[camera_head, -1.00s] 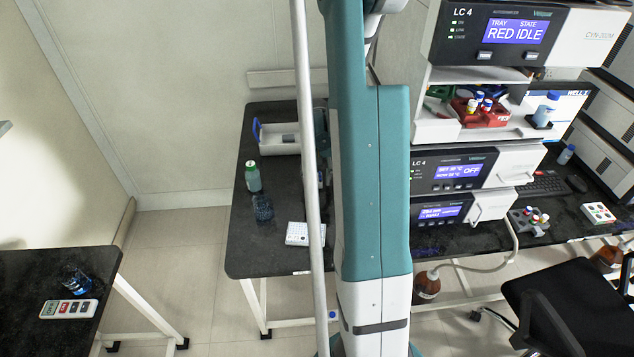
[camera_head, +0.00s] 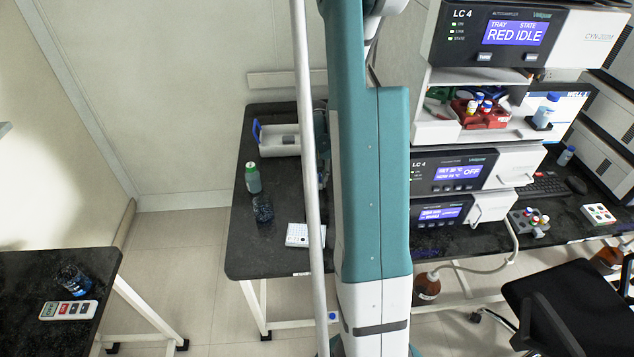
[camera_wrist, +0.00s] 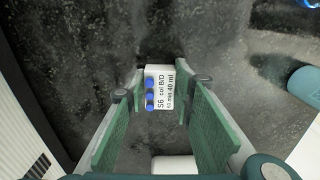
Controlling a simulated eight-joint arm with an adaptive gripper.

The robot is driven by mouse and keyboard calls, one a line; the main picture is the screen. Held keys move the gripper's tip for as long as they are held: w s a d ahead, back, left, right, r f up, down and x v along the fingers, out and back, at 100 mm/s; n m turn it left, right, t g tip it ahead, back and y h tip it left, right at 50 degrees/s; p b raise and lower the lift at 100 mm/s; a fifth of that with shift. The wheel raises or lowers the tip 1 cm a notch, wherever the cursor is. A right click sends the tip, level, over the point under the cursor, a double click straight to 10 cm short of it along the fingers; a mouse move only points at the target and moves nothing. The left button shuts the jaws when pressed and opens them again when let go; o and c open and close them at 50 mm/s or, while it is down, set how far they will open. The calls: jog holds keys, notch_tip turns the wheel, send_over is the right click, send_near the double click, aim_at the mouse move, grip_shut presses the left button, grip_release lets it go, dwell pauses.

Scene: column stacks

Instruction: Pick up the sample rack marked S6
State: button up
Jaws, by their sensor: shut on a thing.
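The sample rack marked S6 (camera_wrist: 166,88) shows in the wrist view as a small white block with a printed label and several blue caps along its left side. My gripper (camera_wrist: 161,90) has its two green-padded fingers on either side of the rack and is shut on it. The dark speckled bench top lies beyond the rack; I cannot tell how far below it is. In the head view my own arm and a pale pole hide the gripper and the rack.
On the dark bench (camera_head: 240,240) stand a white tray with a blue handle (camera_head: 278,146), a green bottle (camera_head: 253,180), a dark glass vessel (camera_head: 263,209) and a white block with holes (camera_head: 298,236).

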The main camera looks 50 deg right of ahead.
aim_at(317, 181)
notch_tip(317, 181, up, 10)
jog(key=p, duration=0.2)
dwell(0.7)
dwell(0.6)
